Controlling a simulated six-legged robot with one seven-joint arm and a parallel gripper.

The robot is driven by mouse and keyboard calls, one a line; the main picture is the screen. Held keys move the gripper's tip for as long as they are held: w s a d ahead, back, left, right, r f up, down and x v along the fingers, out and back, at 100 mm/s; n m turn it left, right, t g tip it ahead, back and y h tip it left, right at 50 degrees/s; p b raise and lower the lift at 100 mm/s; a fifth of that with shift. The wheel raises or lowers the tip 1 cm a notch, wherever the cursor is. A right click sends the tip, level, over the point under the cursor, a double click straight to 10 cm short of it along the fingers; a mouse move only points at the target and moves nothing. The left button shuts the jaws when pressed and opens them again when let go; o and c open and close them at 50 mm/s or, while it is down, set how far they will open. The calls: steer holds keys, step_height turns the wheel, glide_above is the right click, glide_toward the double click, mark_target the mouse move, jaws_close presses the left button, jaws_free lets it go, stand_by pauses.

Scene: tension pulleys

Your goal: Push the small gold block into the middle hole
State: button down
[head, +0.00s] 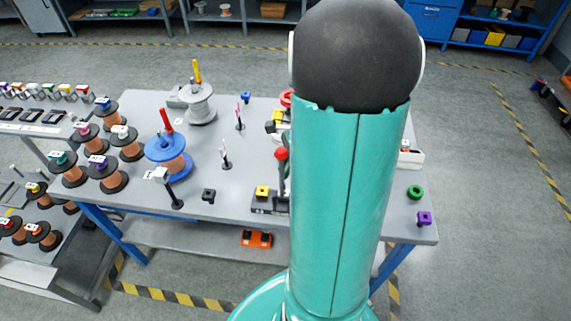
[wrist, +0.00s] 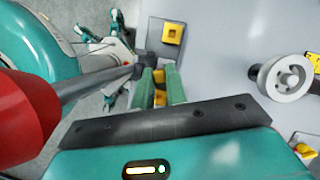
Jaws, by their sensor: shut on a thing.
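In the wrist view my gripper (wrist: 162,82) has two green fingers close together around a small gold block (wrist: 159,76), with another yellow piece visible lower between them. A second yellow block (wrist: 172,33) sits on a dark square plate just beyond the fingertips. In the head view my arm hides the gripper; a yellow block (head: 262,190) shows on a dark base (head: 263,207) left of the arm. I cannot make out the middle hole in either view.
A grey rod with a large red end (wrist: 28,115) runs close to the fingers' left. A pale round pulley (wrist: 287,78) stands to the right. The grey table (head: 235,175) also carries a blue spool (head: 163,146), a white spool (head: 200,107) and upright pegs.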

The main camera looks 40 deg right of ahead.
steer(key=shift+d+f, duration=0.1)
steer(key=shift+f, duration=3)
steer(key=shift+f, duration=0.45)
steer(key=shift+f, duration=0.65)
steer(key=c, duration=1.3)
jaws_free()
steer(key=shift+c, duration=0.2)
